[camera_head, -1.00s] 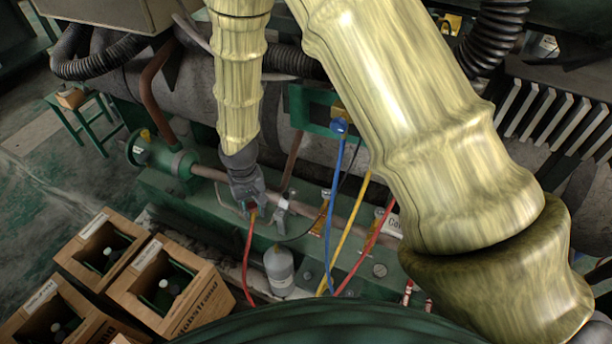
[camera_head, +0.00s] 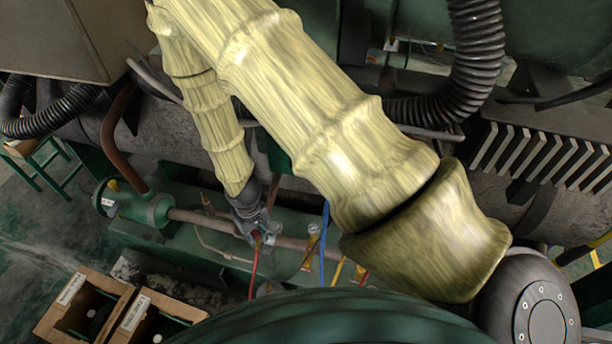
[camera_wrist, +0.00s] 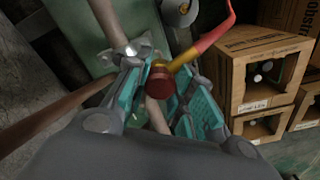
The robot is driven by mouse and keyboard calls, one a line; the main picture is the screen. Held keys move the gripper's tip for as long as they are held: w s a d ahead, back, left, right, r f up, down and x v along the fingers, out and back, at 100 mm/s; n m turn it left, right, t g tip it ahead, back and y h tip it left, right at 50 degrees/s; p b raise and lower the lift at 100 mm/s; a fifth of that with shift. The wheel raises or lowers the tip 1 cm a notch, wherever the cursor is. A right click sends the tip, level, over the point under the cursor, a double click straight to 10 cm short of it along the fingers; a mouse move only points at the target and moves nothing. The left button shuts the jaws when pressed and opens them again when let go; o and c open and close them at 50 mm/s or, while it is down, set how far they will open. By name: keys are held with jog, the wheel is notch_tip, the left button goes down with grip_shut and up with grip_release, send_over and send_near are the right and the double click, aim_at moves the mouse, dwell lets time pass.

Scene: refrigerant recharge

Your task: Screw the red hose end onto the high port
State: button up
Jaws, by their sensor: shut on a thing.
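My gripper (camera_wrist: 161,60) has teal-padded fingers and is shut on the red hose end (camera_wrist: 158,82). This is a dark red cap with a brass elbow, from which the red hose (camera_wrist: 217,33) leads off to the upper right. In the head view my gripper (camera_head: 257,236) is over the pale pipe along the green base, and the red hose (camera_head: 253,274) hangs below it. A grey metal fitting (camera_wrist: 130,51) shows beside the left finger. I cannot pick out the high port with certainty, nor tell whether the hose end touches it; the fingers and cap hide that spot.
Wooden crates with bottles stand at lower left in the head view (camera_head: 85,310) and at right in the wrist view (camera_wrist: 270,72). The pipe (camera_head: 300,245) continues right, near a blue hose (camera_head: 324,240) and a yellow hose (camera_head: 338,271). My upper arm hides the right part.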

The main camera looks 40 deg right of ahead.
jog(key=n+p, duration=0.1)
jog(key=p, duration=0.7)
send_near(307, 257)
jog(key=shift+n, duration=0.3)
jog(key=shift+f+b, duration=2.05)
jog(key=shift+f, duration=1)
jog(key=shift+f+b, duration=0.4)
jog(key=shift+f, duration=0.45)
